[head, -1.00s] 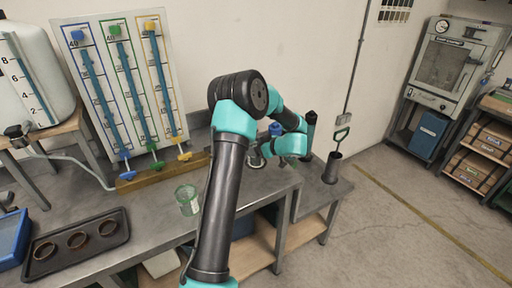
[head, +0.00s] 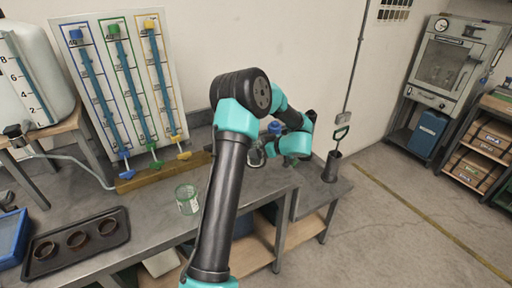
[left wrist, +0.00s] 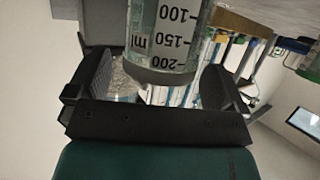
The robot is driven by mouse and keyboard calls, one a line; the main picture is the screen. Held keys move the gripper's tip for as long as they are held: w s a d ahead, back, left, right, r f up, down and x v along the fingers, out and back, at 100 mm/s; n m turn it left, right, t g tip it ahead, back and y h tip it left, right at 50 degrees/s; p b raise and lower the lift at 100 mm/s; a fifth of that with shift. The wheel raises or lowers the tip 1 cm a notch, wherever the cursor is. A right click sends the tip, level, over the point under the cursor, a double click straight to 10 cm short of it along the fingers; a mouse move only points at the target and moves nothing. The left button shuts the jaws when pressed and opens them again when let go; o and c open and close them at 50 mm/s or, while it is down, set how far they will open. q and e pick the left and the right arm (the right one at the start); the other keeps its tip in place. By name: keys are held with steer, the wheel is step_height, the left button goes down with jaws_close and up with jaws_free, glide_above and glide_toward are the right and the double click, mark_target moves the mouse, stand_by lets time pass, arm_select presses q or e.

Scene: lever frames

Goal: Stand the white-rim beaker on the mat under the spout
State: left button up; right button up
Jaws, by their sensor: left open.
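My left gripper (head: 257,155) is low over the back of the grey bench, partly hidden by its own arm in the head view. In the left wrist view its fingers (left wrist: 155,90) stand apart, open, with a clear beaker (left wrist: 165,35) between or just beyond them. That beaker has black ml marks and a pale rim, and appears upside down in this view. I cannot tell whether the fingers touch it. Colored spouts, blue (head: 124,155), green (head: 155,163) and yellow (head: 184,155), sit at the foot of the tube panel. I cannot make out a mat. My right gripper is not in view.
A green-rim beaker (head: 187,200) stands on the bench (head: 150,215) left of my arm. A black tray (head: 60,262) with brown rings lies at the front left. A white tank (head: 40,75) stands behind it. A dark cylinder (head: 331,166) stands at the right.

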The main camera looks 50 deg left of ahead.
arm_select(q)
steer(key=v, duration=1.5)
steer(key=shift+d, duration=0.2)
steer(key=shift+f, duration=0.1)
